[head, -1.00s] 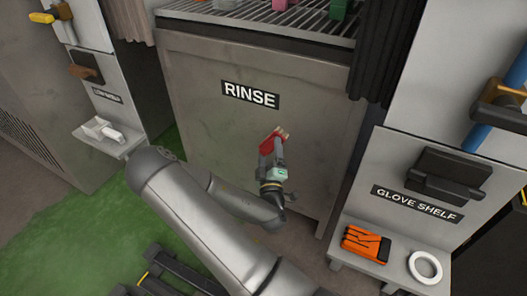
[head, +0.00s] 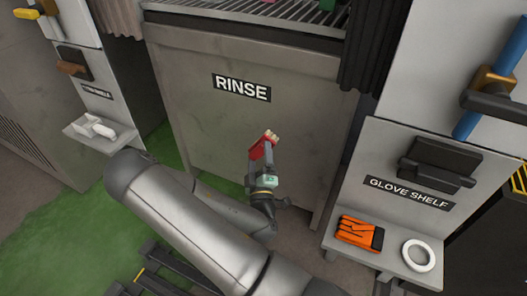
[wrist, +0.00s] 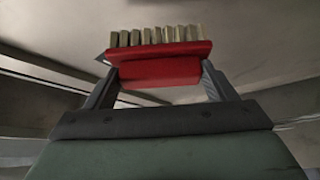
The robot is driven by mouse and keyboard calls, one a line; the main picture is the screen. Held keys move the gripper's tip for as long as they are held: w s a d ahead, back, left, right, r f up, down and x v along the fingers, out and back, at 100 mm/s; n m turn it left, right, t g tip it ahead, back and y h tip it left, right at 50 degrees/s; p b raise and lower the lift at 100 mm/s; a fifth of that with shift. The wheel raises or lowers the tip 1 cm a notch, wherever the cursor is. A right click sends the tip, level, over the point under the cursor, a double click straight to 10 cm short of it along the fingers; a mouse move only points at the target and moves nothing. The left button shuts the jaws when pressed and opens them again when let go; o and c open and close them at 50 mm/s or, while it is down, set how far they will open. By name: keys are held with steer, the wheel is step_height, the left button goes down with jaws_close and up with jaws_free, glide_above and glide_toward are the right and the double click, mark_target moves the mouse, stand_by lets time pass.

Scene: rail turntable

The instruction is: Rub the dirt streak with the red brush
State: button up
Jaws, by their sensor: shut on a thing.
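My gripper (head: 262,158) is shut on the red brush (head: 268,141), in front of the grey panel under the RINSE sign. In the wrist view the red brush (wrist: 160,68) sits between both fingers, with its pale bristles pointing away from my gripper (wrist: 158,85). In the head view the bristles point up and slightly right, and I cannot tell whether they touch the panel. I cannot make out a clear dirt streak in either view.
The RINSE panel (head: 190,75) has a slatted rack (head: 255,14) above it. At right, the glove shelf (head: 385,262) holds an orange glove (head: 360,232) and a white ring (head: 419,256). A small shelf at left holds a white object (head: 93,127).

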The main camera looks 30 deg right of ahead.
steer(key=shift+s+a, duration=0.3)
steer(key=shift+a, duration=0.2)
steer(key=shift+s+a+p, duration=0.35)
steer(key=shift+s+a, duration=0.55)
steer(key=shift+a, duration=0.3)
steer(key=shift+r, duration=0.1)
